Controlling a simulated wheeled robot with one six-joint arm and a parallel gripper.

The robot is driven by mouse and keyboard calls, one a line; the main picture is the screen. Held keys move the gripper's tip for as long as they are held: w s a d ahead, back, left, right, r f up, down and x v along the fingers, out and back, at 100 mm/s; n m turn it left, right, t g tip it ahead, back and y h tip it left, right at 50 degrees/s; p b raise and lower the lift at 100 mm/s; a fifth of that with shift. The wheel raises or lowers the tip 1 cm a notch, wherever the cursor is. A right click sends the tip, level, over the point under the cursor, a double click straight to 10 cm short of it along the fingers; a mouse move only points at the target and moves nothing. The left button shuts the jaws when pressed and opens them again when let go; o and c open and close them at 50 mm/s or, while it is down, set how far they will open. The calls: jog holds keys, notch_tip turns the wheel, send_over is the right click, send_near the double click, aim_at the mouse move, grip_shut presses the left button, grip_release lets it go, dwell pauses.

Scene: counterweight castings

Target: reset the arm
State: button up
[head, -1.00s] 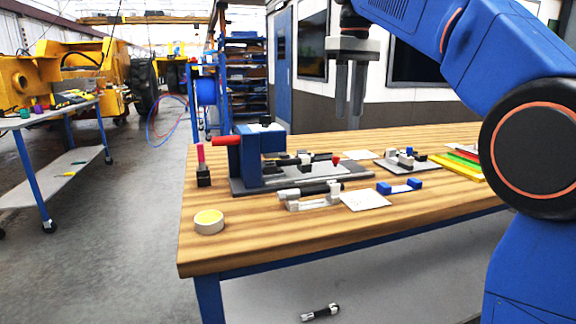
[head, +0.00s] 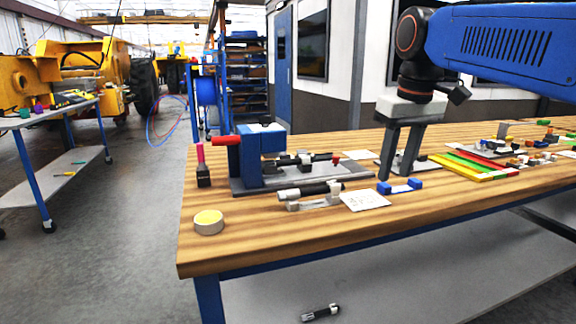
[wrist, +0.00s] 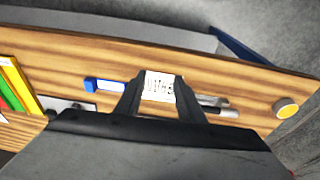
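My gripper (head: 398,178) hangs from my blue arm over the wooden workbench (head: 265,240) in the head view. Its two dark fingers point down and stand apart with nothing between them. In the wrist view the open fingers (wrist: 158,82) frame a white printed card (wrist: 159,86) on the bench below. The card also shows in the head view (head: 364,201), left of the fingers. A blue and white piece (head: 401,187) lies near the fingertips; I cannot tell how high the fingers are above it.
A blue vise-like fixture (head: 262,152) with a red handle stands on the bench's left part. A yellow-topped tape roll (head: 209,222) lies near the front left edge. Coloured strips (head: 475,164) and small parts lie to the right.

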jog(key=s+d+f+m+t, duration=0.1)
jog(key=s+d+f+m, duration=0.1)
jog(key=s+f, duration=0.7)
jog(key=s+d+f+m+t, duration=0.1)
jog(key=s+d+f, duration=0.3)
jog(key=s+f, duration=0.6)
notch_tip(320, 180, down, 8)
jog(key=shift+d+m+t, duration=0.15)
jog(key=shift+m+t, duration=0.25)
